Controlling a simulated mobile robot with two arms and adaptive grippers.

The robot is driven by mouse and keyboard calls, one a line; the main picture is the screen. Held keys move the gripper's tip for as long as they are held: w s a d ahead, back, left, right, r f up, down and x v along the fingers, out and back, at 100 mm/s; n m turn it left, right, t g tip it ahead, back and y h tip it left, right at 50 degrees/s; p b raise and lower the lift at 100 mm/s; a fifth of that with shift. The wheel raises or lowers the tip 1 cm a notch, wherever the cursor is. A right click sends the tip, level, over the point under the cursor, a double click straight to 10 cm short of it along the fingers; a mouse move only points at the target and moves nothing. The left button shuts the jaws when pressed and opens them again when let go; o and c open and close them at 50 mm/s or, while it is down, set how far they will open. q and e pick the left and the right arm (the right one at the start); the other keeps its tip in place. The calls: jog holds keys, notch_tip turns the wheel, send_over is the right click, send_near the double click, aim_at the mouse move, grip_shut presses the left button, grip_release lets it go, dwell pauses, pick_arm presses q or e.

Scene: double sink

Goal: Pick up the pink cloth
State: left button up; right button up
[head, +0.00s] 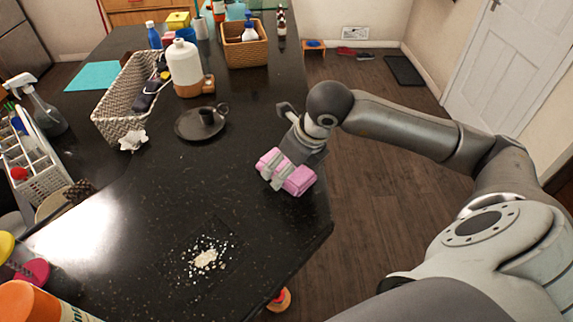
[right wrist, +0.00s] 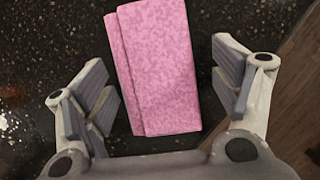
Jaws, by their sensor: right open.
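The pink cloth (head: 288,172) lies folded on the dark speckled counter (head: 225,170) near its right edge. It also shows in the right wrist view (right wrist: 160,65), between the two fingers. My right gripper (head: 274,172) is over the cloth, with its fingers reaching down around it. In the right wrist view my right gripper (right wrist: 162,95) is open, with a gap between each finger and the cloth. The left gripper is not in view.
White crumbs (head: 205,256) lie on the counter in front. A dark candle holder (head: 201,123), a woven basket (head: 130,100) and a white bottle (head: 185,68) stand farther back. The counter's right edge drops to the wooden floor (head: 385,220).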

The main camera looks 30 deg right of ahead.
jog(key=shift+c, duration=0.5)
jog(key=c, duration=1)
jog(key=shift+r, duration=0.55)
jog(key=s+a+r+b, duration=0.3)
jog(key=s+r+b, duration=0.1)
jog(key=s+r, duration=0.2)
jog(key=s+a+r+b, duration=0.2)
jog(key=s+r+b, duration=0.3)
jog(key=s, duration=0.1)
jog(key=shift+s+a+r, duration=0.35)
jog(key=shift+a+r, duration=0.05)
